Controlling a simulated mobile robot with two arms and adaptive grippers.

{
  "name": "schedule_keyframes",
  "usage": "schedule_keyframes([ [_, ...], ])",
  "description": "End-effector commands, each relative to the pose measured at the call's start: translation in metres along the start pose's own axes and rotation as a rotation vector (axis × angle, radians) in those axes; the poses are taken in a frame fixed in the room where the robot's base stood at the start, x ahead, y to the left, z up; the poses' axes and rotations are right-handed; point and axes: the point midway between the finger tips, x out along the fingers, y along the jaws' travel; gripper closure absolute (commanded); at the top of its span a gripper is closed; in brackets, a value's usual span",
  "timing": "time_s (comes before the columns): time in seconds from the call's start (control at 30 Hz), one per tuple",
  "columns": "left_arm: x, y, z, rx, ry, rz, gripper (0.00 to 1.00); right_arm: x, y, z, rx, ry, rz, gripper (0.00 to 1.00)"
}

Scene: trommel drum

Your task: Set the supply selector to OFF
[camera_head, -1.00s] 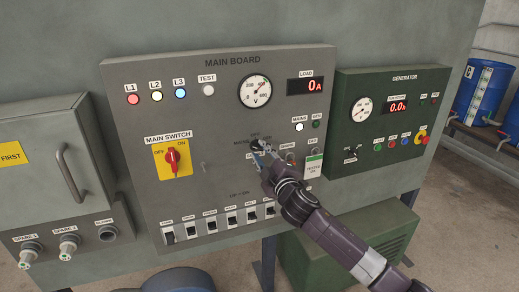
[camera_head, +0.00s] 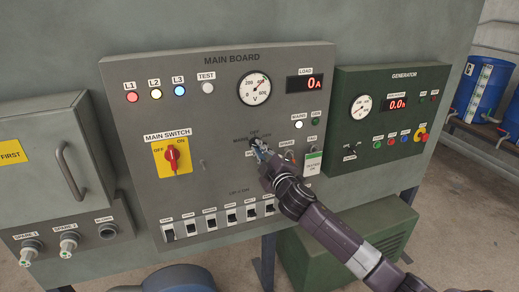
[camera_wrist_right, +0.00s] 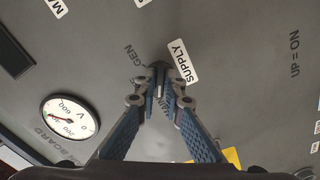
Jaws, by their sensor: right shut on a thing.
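The supply selector sits on the main board (camera_head: 125,100), right of the red main switch. In the head view my right gripper (camera_head: 257,150) is at the selector and covers most of it. In the right wrist view my right gripper (camera_wrist_right: 159,78) has its fingertips closed together on the selector knob, between the GEN and MAIN marks and beside the SUPPLY label (camera_wrist_right: 182,60). The knob is mostly hidden by the fingers, so its exact angle cannot be told. My left gripper is not in view.
The red main switch (camera_head: 171,155) on its yellow plate is left of my gripper. A row of breakers (camera_head: 209,219) runs along the board's bottom. The voltmeter (camera_head: 254,88) is above. The green generator panel (camera_head: 390,160) stands to the right.

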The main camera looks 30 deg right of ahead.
Motion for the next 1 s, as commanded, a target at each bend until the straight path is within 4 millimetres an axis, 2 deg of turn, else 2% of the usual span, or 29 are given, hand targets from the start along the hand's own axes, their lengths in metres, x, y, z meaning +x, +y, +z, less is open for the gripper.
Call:
schedule_keyframes([
  [0.37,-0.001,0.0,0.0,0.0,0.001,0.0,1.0,0.0,-0.002,0.0,0.169,-0.001,-0.002,1.0],
  [1.0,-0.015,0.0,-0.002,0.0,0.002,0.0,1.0,0.0,-0.002,-0.001,0.75,-0.003,-0.002,1.0],
])
